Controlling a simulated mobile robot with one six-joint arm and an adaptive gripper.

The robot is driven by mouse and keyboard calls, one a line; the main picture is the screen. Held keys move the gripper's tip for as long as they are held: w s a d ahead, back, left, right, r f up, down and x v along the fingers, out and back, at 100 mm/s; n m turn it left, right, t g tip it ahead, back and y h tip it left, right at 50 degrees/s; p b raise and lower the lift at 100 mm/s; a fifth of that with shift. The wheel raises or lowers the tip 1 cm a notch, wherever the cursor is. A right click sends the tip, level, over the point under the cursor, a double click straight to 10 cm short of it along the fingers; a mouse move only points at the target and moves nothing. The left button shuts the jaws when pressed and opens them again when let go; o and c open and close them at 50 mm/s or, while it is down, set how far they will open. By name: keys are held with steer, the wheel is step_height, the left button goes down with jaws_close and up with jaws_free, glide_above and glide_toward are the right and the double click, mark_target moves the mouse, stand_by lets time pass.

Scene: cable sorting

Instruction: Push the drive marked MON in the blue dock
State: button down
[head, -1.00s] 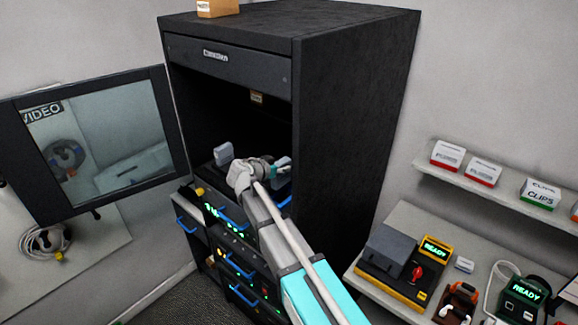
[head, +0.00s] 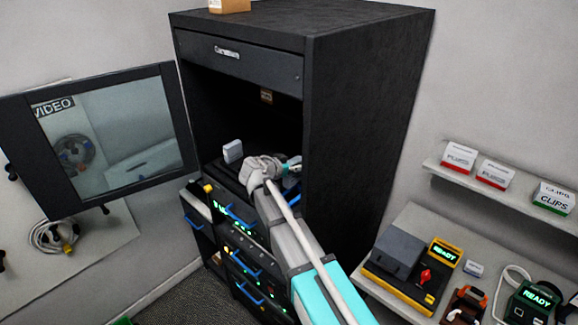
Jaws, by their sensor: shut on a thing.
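My gripper (head: 292,165) is inside the open black cabinet (head: 365,150), above the shelf-level equipment. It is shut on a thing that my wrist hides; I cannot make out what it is. A blue part (head: 291,194) shows just below and beside the gripper, partly covered by my arm; I cannot tell whether it is the blue dock. A small grey upright block (head: 232,151) stands to the left of my wrist, apart from it. No MON marking is readable.
The open cabinet door with a window marked VIDEO (head: 110,135) swings out at left. Blue-handled drawers (head: 245,265) lie below. The cabinet's right side wall is close to my arm. A side table with a yellow device (head: 441,252) and a shelf of boxes (head: 552,197) stand at right.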

mark_target(293, 182)
steer(key=shift+f+b, duration=2)
steer(key=shift+f, duration=0.05)
steer(key=shift+f+b, duration=1.45)
steer(key=shift+f, duration=0.05)
stand_by(3.0)
stand_by(0.4)
steer(key=shift+c, duration=1.3)
jaws_free()
steer(key=shift+s, duration=0.1)
steer(key=shift+o, duration=1.3)
steer(key=shift+r, duration=0.1)
